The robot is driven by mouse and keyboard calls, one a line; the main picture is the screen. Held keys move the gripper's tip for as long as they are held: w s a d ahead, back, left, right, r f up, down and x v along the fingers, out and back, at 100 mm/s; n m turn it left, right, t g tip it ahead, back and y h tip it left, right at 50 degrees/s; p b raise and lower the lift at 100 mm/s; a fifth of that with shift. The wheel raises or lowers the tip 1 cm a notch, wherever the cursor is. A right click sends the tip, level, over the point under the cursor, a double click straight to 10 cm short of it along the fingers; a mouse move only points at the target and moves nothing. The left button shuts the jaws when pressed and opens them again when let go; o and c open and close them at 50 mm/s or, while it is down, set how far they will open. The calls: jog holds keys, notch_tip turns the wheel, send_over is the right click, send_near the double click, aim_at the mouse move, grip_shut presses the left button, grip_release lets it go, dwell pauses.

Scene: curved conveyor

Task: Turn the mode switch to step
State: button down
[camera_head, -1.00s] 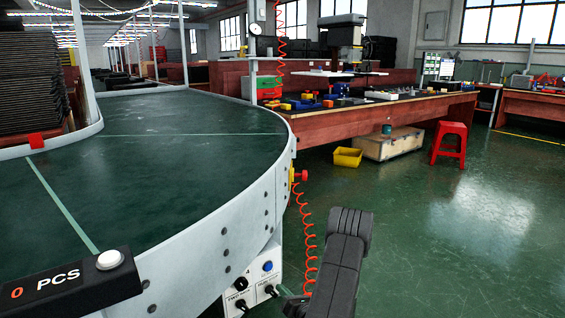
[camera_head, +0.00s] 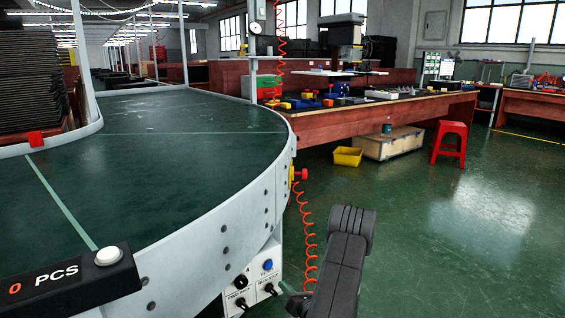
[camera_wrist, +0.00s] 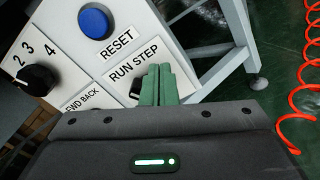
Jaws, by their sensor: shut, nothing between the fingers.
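The mode switch is a dark knob (camera_wrist: 136,88) under the RUN STEP label in the wrist view. The fingers partly cover it, so which way it points cannot be told.
A blue RESET button (camera_wrist: 94,23) sits above the switch, and a numbered dial (camera_wrist: 36,79) lies to its left. A red coiled cable (camera_head: 308,235) hangs beside the panel.

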jog(key=v, duration=0.6)
dwell(0.3)
jog(key=r+n+p, duration=0.1)
jog(key=n+p, duration=0.5)
send_over(276, 295)
jog(key=s, duration=0.3)
jog(key=shift+a+r, duration=0.2)
jog(key=shift+a, duration=0.25)
